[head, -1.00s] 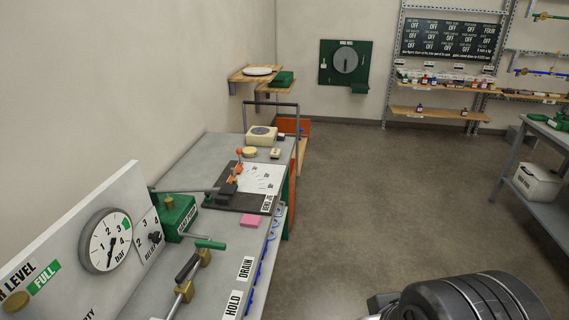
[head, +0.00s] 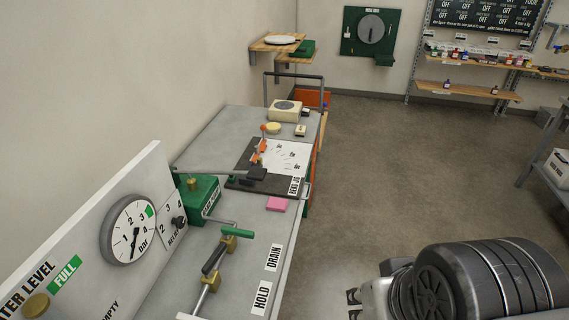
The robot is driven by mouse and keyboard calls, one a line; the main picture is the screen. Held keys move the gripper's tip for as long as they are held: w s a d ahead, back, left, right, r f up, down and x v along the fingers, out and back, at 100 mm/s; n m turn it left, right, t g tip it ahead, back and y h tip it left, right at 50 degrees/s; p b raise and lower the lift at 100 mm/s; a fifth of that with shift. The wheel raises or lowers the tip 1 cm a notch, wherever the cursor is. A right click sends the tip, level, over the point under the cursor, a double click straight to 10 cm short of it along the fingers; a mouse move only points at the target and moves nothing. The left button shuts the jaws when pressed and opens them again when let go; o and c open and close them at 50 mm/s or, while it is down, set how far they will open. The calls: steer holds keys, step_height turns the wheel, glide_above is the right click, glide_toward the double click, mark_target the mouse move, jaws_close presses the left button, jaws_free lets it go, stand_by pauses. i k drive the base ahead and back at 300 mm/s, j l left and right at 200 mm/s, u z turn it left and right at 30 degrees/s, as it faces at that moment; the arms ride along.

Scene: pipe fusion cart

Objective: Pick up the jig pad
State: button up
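A small pink block (head: 277,204), which looks like the jig pad, lies flat on the grey bench top (head: 239,120), close to its right edge. It sits just in front of the dark bend jig board (head: 241,183), which carries a white sheet (head: 286,157) and orange-topped parts. My gripper (head: 353,305) shows at the bottom, right of the bench and well apart from the pink block. Its two dark fingertips are spread with a gap between them, and nothing shows in it. The rest of it is partly hidden by my arm.
A green box (head: 197,200) with a long lever stands left of the board. A gauge panel (head: 128,230) rises at left. The floor (head: 400,170) right of the bench is clear.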

mark_target(301, 130)
steer(key=i+l+u, duration=0.1)
steer(key=u, duration=0.35)
steer(key=i+l+u, duration=0.2)
steer(key=u, duration=0.25)
steer(key=i+l+u, duration=0.25)
steer(key=u, duration=0.2)
steer(key=i+l, duration=0.15)
steer(key=l, duration=0.2)
steer(key=i+l+u, duration=0.15)
steer(key=l, duration=0.25)
steer(key=i+l, duration=0.15)
steer(key=l, duration=0.2)
steer(key=i+l+u, duration=0.15)
steer(key=l, duration=0.25)
steer(key=i+l, duration=0.15)
steer(key=l, duration=0.25)
steer(key=i+l+u, duration=0.1)
steer(key=l, duration=0.3)
steer(key=i+l+u, duration=0.1)
steer(key=l, duration=0.3)
steer(key=i+l, duration=0.1)
steer(key=l, duration=0.25)
steer(key=i+l, duration=0.1)
steer(key=l, duration=0.55)
steer(key=i, duration=0.05)
